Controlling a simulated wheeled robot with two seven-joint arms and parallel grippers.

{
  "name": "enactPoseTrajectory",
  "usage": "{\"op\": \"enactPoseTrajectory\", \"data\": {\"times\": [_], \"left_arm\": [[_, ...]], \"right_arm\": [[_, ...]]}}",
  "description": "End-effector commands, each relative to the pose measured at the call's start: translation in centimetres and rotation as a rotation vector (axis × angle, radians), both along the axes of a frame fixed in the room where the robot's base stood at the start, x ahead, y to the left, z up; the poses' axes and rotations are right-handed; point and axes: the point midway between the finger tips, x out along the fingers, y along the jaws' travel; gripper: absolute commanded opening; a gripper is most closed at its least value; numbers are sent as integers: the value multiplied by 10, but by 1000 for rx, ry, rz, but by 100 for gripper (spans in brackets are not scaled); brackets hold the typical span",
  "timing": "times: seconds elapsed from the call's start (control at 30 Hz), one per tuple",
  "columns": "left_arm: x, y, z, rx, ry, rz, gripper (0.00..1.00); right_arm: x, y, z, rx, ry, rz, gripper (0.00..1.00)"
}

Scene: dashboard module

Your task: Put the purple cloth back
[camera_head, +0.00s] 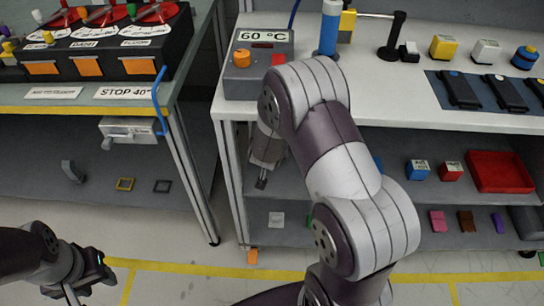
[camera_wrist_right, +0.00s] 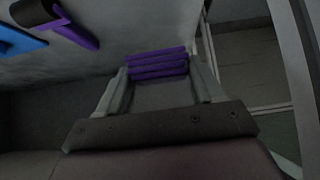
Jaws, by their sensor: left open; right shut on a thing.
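The purple cloth (camera_wrist_right: 157,63) shows in the right wrist view as a folded, ridged bundle. It sits between the fingertips of my right gripper (camera_wrist_right: 160,78), which is shut on it. In the head view my right gripper (camera_head: 262,178) is below the white bench top at the left end of the shelf unit, partly hidden by my own arm. The cloth cannot be made out there. My left gripper (camera_head: 92,272) is open at the lower left over the floor, away from the cloth.
In the head view, a red tray (camera_head: 500,171) and small blocks stand on the middle shelf. Pink (camera_head: 437,221), brown (camera_head: 465,221) and purple (camera_head: 498,223) pieces lie below.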

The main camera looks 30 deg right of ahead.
Motion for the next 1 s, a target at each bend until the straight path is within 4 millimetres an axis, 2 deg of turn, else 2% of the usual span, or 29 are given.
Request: {"op": "enactPoseTrajectory", "data": {"times": [0.1, 0.47, 0.83, 0.87, 0.9, 0.93, 1.0], "left_arm": [[0, 0, -17, 0, 1, 0, 43], [0, 0, -47, 0, 1, 0, 43], [0, 0, -47, 0, 0, 0, 43], [0, 0, -47, 0, 1, 0, 43], [0, 0, -46, 0, 0, 0, 43], [0, 0, -46, 0, 0, 0, 43], [0, 0, -46, 0, 1, 0, 43]], "right_arm": [[-1, 0, -29, 0, 6, 1, 33], [-1, 1, -97, 0, 3, 3, 33], [-1, 1, -100, 1, 1, 1, 33], [-1, 1, -100, 1, 1, 1, 70], [-1, 1, -99, 1, 1, 1, 83], [-1, 1, -99, 1, 1, 1, 93], [-1, 1, -99, 1, 1, 1, 93]]}}
